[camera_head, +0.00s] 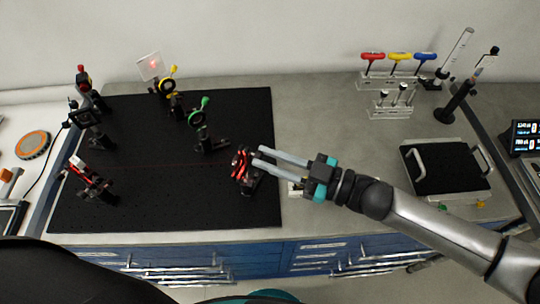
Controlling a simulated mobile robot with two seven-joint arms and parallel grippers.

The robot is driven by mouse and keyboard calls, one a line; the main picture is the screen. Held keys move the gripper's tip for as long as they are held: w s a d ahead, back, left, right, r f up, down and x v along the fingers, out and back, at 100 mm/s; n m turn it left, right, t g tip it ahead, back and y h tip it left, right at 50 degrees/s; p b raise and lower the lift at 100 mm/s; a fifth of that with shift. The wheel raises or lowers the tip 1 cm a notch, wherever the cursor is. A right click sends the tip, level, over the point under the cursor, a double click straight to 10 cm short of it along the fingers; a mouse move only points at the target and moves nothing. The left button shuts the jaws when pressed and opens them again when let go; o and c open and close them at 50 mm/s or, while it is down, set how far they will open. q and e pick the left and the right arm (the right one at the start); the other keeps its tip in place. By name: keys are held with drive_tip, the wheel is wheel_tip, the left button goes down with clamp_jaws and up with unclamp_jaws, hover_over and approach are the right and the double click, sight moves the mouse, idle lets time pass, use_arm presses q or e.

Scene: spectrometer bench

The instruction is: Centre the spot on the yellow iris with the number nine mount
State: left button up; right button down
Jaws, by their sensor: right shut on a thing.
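The yellow iris (167,85) stands at the back of the black breadboard (150,205). A red spot shows on the pale card (151,65) behind it, up and left of the ring. A mount with red parts (239,170) stands near the board's right edge; its number is not readable. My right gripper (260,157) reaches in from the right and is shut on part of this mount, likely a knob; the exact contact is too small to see.
A green iris (198,113) stands between the mount and the yellow iris. More optics (93,183) stand along the board's left side. A rack of coloured-handle drivers (390,82) and a black tray with handles (445,168) are on the right.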

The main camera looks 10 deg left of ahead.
drive_tip(key=shift+n, duration=1.1)
drive_tip(key=c, duration=0.8)
unclamp_jaws()
drive_tip(key=shift+o, duration=0.2)
drive_tip(key=s+d+b, duration=0.2)
drive_tip(key=s+d, duration=0.1)
drive_tip(key=d, duration=1.2)
drive_tip(key=shift+b, duration=0.3)
